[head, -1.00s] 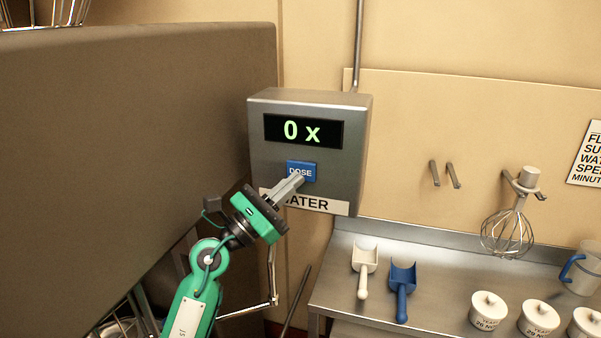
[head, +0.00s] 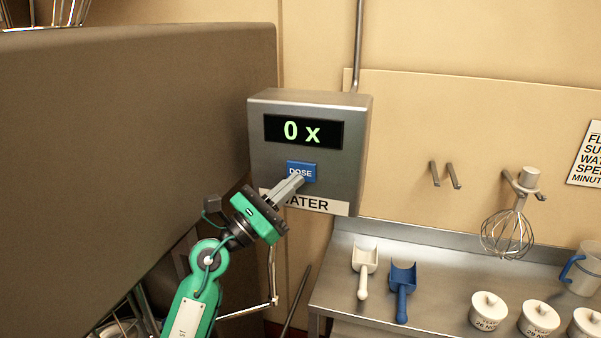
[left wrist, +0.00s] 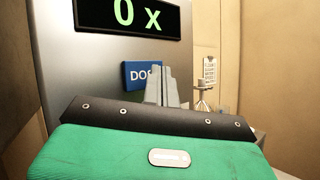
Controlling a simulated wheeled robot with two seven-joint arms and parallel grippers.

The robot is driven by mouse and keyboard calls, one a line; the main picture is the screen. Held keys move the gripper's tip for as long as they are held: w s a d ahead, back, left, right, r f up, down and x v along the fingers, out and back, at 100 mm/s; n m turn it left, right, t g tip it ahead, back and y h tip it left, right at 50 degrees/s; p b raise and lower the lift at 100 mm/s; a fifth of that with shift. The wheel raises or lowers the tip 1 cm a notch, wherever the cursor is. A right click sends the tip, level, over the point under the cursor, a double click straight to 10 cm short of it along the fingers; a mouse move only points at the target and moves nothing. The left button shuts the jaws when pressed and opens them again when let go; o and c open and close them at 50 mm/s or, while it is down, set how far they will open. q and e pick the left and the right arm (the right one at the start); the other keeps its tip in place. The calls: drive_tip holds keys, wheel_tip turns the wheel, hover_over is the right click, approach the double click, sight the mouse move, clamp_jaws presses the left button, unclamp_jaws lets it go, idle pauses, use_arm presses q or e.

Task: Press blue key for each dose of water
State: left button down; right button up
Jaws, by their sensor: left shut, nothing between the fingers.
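The grey water dispenser box (head: 265,155) is fixed to the wall, with a black display (head: 303,131) reading "0 x" in green. Below the display is the blue key (head: 302,166) marked "DOSE", and below that a white "WATER" label (head: 325,205). My left gripper (head: 298,180) is shut and empty, its fingertips at the lower part of the blue key. In the left wrist view the fingers (left wrist: 168,85) cover the right part of the blue key (left wrist: 137,74). I cannot tell whether they touch it. My right gripper is not in view.
A large brown-grey panel (head: 130,130) stands close on the left. A steel counter (head: 335,285) at the right holds a white scoop (head: 364,262), a blue scoop (head: 402,278), several lidded white pots (head: 488,308) and a jug (head: 585,268). A whisk (head: 508,232) hangs above.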

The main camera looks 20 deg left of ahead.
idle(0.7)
use_arm(q)
drive_tip(key=shift+w, duration=0.1)
drive_tip(key=shift+w, duration=0.35)
drive_tip(key=shift+w, duration=0.25)
idle(0.4)
drive_tip(key=shift+w, duration=0.2)
idle(0.4)
drive_tip(key=shift+s, duration=0.95)
